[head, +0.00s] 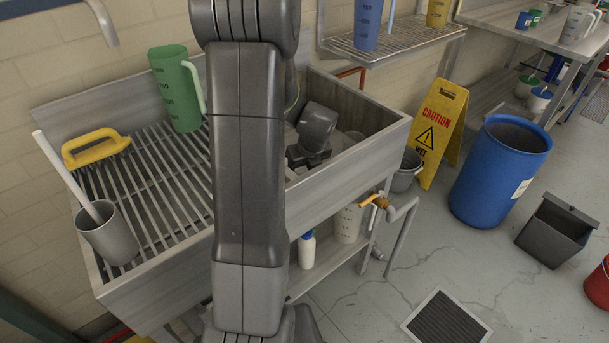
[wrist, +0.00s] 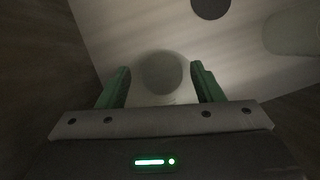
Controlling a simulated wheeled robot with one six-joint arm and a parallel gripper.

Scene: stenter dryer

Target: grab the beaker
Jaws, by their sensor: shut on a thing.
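The beaker (wrist: 161,78) shows in the wrist view as a pale round vessel with a grey circular middle, standing between the fingers. My gripper (wrist: 161,86) is closed on it, with a green finger at each side. In the head view my wrist reaches down into the sink basin (head: 375,140). There the fingertips and the beaker are hidden behind the basin's front wall and my arm.
The wrist view shows a dark round opening (wrist: 210,6) and a pale object (wrist: 292,32). On the ribbed drainboard are a green jug (head: 176,90), a yellow-handled item (head: 95,147) and a grey pot (head: 108,235) with a stick. A caution sign (head: 438,130) stands right of the sink.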

